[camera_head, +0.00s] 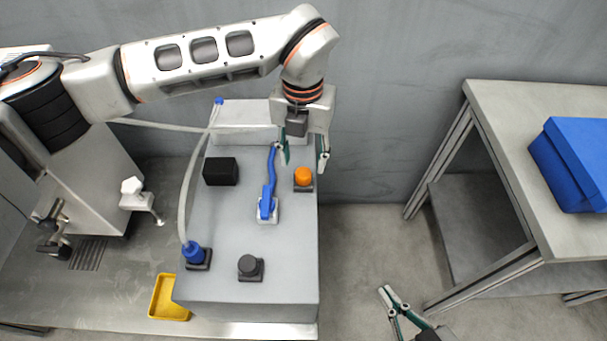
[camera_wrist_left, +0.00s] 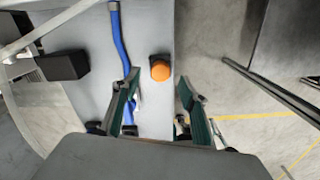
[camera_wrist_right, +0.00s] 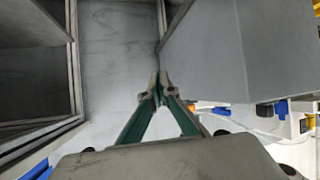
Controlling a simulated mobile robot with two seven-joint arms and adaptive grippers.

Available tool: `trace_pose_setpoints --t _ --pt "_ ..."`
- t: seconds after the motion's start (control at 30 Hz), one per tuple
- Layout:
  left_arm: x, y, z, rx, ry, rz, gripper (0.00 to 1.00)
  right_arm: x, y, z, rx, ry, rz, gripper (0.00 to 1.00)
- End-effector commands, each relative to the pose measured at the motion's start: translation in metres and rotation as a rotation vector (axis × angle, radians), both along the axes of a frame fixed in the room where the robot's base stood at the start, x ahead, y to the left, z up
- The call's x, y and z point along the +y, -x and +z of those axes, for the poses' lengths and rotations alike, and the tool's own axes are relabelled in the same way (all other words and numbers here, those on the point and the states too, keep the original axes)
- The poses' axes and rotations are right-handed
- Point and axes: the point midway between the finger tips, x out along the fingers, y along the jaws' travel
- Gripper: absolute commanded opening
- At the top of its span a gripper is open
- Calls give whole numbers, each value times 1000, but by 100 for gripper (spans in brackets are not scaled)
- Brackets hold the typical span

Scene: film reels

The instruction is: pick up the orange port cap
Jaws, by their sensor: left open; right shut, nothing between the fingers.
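The orange port cap (camera_head: 303,175) sits on a dark square base near the right edge of the grey box top. My left gripper (camera_head: 305,162) is open above the cap and slightly behind it in the head view. In the left wrist view the cap (camera_wrist_left: 160,70) shows ahead of and between the open fingers (camera_wrist_left: 156,90), with nothing held. My right gripper (camera_head: 385,292) is shut and empty, low at the right of the box. The right wrist view shows its fingertips (camera_wrist_right: 158,92) together.
On the box (camera_head: 225,275) are a blue-handled lever (camera_head: 267,200), a black block (camera_head: 221,171), a dark cap (camera_head: 248,265) and a blue connector (camera_head: 194,253) with a pale hose. A yellow tray (camera_head: 169,298) lies beside it. A side table (camera_head: 500,110) holds a blue bin (camera_head: 575,165).

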Motion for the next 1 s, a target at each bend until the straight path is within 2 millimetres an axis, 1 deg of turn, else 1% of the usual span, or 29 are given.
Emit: trace_pose_setpoints --t 0.03,0.1,0.2,0.3,0.53,0.57,0.6,0.67,1.0 --pt "0 5 -22 20 0 -1 43 3 3 -7 11 -12 0 0" --pt "-1 6 -33 21 0 0 43 8 1 -4 4 -29 -2 0" --pt "-1 5 -41 16 0 0 43 11 -1 0 -3 -45 -5 0" --pt "-1 5 -44 10 0 0 43 12 -2 2 -8 -52 -6 0" --pt "-1 4 -41 5 0 0 43 13 -6 10 -23 -58 -7 0" --pt "-1 4 -41 5 0 1 36 13 -6 10 -23 -58 -7 0" --pt "-1 4 -41 5 0 0 25 13 -6 10 -23 -58 -7 0" --pt "0 4 -41 6 -1 1 10 13 -6 10 -23 -58 -7 0" --pt "0 4 -41 6 -1 0 10 13 -5 6 -16 -56 -7 0"
